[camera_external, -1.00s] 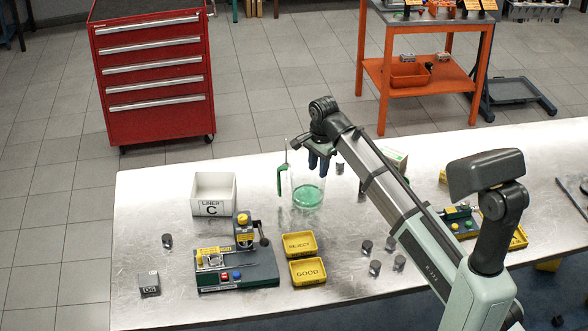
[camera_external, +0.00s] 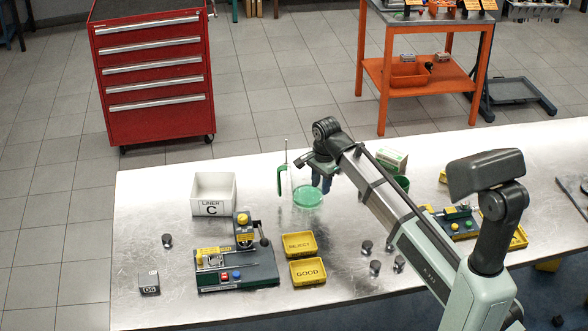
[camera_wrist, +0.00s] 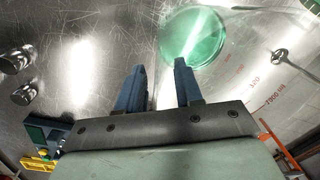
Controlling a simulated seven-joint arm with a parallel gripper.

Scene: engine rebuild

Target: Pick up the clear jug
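The clear jug (camera_external: 307,197) stands on the metal bench with green liquid in it. In the wrist view, its green round (camera_wrist: 205,35) lies just beyond my fingertips, up and to the right, with red volume marks to the right of it. A green upright handle-like part (camera_external: 281,180) shows at its left in the external view. My gripper (camera_external: 321,182) is at the jug's right rear side, fingers pointing down. In the wrist view my gripper (camera_wrist: 158,66) is open with nothing held between the two blue fingers. Whether a finger touches the jug I cannot tell.
A white bin marked C (camera_external: 214,193), a green fixture (camera_external: 236,272) and yellow REJECT (camera_external: 299,244) and GOOD (camera_external: 308,271) trays stand left of and before the jug. Several small metal cylinders (camera_external: 375,268) stand to the right.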

